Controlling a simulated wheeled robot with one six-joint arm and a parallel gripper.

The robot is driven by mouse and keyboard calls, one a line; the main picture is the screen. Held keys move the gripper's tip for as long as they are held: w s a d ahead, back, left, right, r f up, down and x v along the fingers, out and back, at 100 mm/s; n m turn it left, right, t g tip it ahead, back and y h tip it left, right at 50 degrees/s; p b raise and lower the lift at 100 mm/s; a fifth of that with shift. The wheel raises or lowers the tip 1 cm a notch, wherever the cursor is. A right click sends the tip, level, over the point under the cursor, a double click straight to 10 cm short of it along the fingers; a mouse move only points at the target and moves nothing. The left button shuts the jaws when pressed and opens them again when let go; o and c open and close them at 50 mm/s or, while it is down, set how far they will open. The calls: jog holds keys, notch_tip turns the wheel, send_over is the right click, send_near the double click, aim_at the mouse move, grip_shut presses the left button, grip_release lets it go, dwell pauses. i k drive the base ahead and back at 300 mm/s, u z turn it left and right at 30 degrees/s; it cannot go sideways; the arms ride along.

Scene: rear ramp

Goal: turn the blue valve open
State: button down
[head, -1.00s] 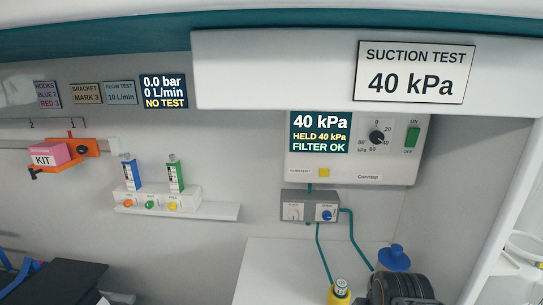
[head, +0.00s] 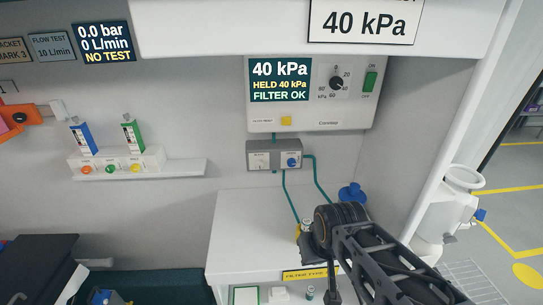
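A blue handle-like part (head: 480,215) also sticks out from the white vessel (head: 462,185) at the right. I cannot tell which of these is the blue valve. My black arm (head: 385,255) reaches in from the lower right, below and right of the grey box. Its wrist is over the white counter, apart from both blue parts. My gripper's fingers cannot be made out clearly.
The suction panel (head: 355,102) reads 40 kPa, held, filter OK. Teal hoses (head: 287,195) run down to the counter (head: 238,225), where a blue-topped item (head: 352,194) stands. Blue (head: 84,137) and green (head: 133,133) flowmeters stand on a shelf at left. A white post (head: 455,120) edges the right opening.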

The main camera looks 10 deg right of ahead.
aim_at(291, 162)
jog(key=z, duration=0.05)
jog(key=k, duration=1.05)
jog(key=u, duration=0.9)
jog(key=i, duration=0.85)
jog(key=z, duration=0.55)
jog(key=i, duration=0.5)
jog(key=z, duration=0.45)
